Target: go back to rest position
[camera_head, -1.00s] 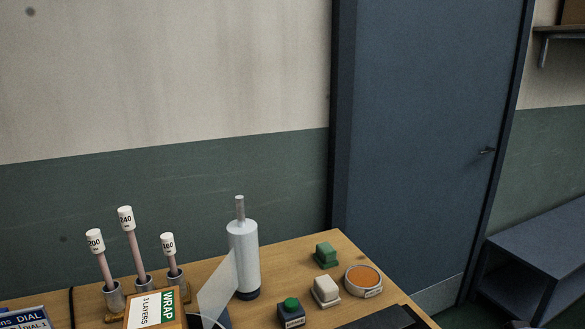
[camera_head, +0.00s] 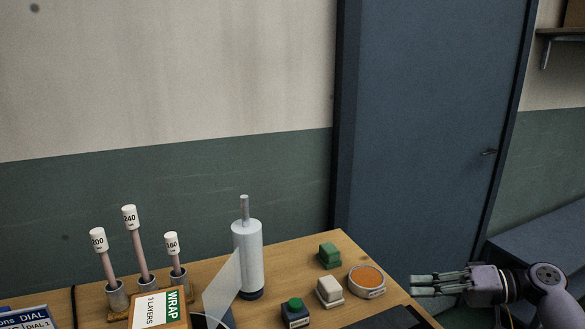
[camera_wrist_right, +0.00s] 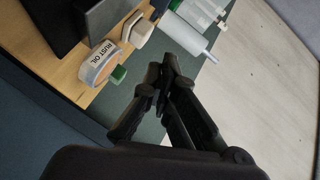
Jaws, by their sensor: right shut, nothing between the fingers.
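My right gripper (camera_head: 440,285) shows at the lower right of the head view, its arm coming in from the right edge. It is shut and empty, pointing left, to the right of the table (camera_head: 305,250) and in front of the blue door (camera_head: 425,140). In the right wrist view its dark fingers (camera_wrist_right: 163,88) meet at the tips with nothing between them. My left gripper is not in view.
On the table stand a white cylinder (camera_head: 247,255), a round orange-topped tin (camera_head: 367,281), green (camera_head: 329,255) and white (camera_head: 329,291) blocks, a green button (camera_head: 295,303), several labelled rods (camera_head: 137,245) and a WRAP box (camera_head: 160,309). A bench (camera_head: 540,240) is at the right.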

